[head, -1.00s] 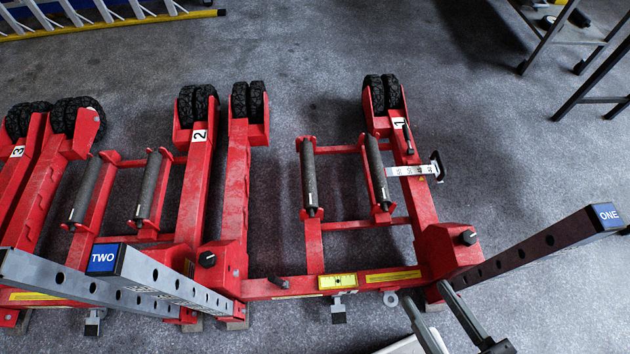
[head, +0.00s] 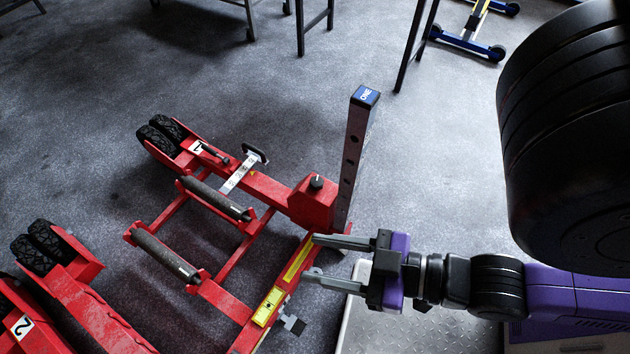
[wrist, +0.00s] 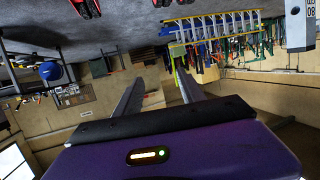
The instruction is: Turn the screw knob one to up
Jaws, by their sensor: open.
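The red trolley jack marked 1 (head: 265,185) lies near the middle of the head view. Its upright post labelled ONE (head: 355,150) stands at its near right corner. The black screw knob one (head: 316,182) sits on top of the red box beside that post. My gripper (head: 310,258) is open and empty, with its two fingers pointing left, below the knob in the picture and near the jack's yellow-labelled crossbar. The fingers also show in the wrist view (wrist: 155,90), with nothing between them. The knob cannot be made out in the wrist view.
The jack marked 2 (head: 75,280) is at lower left. A metal plate (head: 385,325) lies under my gripper. Table legs and a blue wheeled frame (head: 468,45) stand at the back. Open floor lies right of the post. The wrist view shows a yellow ladder (wrist: 210,22).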

